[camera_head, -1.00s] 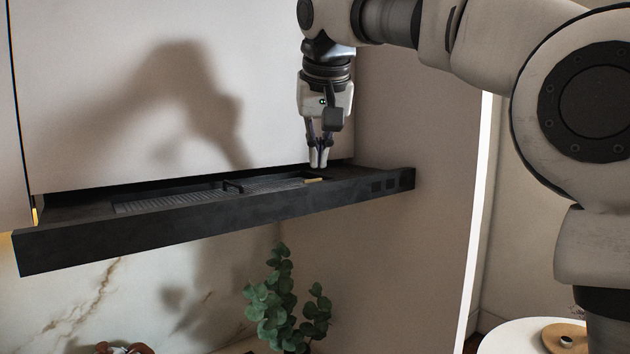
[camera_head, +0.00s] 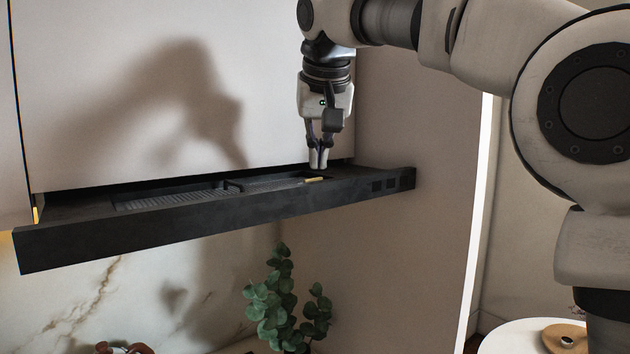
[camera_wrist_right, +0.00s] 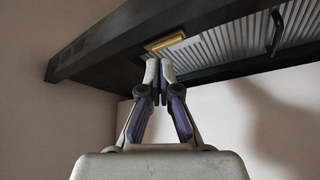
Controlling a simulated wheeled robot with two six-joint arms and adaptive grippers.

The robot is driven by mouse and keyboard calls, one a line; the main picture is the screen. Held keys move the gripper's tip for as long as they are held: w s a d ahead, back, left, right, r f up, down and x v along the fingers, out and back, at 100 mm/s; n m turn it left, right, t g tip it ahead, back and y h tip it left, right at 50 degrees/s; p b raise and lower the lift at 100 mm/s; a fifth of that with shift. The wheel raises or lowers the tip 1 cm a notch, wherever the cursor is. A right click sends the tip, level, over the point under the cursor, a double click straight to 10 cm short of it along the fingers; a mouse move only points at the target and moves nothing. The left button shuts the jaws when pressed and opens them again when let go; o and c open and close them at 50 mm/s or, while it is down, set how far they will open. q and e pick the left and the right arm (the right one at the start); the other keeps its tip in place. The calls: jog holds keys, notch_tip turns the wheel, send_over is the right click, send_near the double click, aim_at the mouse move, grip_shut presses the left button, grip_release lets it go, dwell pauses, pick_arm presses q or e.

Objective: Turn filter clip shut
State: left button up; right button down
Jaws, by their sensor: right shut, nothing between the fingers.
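The filter clip is a small yellow brass bar at the right end of the dark pull-out hood. It shows in the head view (camera_head: 314,180) and, larger, in the right wrist view (camera_wrist_right: 165,41). The ribbed metal filter (camera_wrist_right: 225,42) lies beside it with a black handle (camera_wrist_right: 274,33). My right gripper (camera_head: 318,167) points down just behind the clip, its fingers together and empty. In the right wrist view its fingertips (camera_wrist_right: 159,64) are close to the clip; I cannot tell whether they touch it. My left gripper is out of view.
The dark hood front (camera_head: 215,217) runs across below the white cabinet (camera_head: 100,95). A side wall (camera_head: 410,120) stands close to the right of my right gripper. A leafy plant (camera_head: 285,300) is below the hood.

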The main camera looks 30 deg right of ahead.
jog(key=shift+w+f+b, duration=0.1)
jog(key=shift+f+b, duration=0.25)
jog(key=shift+f, duration=0.1)
jog(key=shift+f+b, duration=0.3)
jog(key=shift+r, duration=0.1)
jog(key=shift+w+p, duration=0.1)
jog(key=shift+p, duration=0.35)
jog(key=shift+w, duration=0.15)
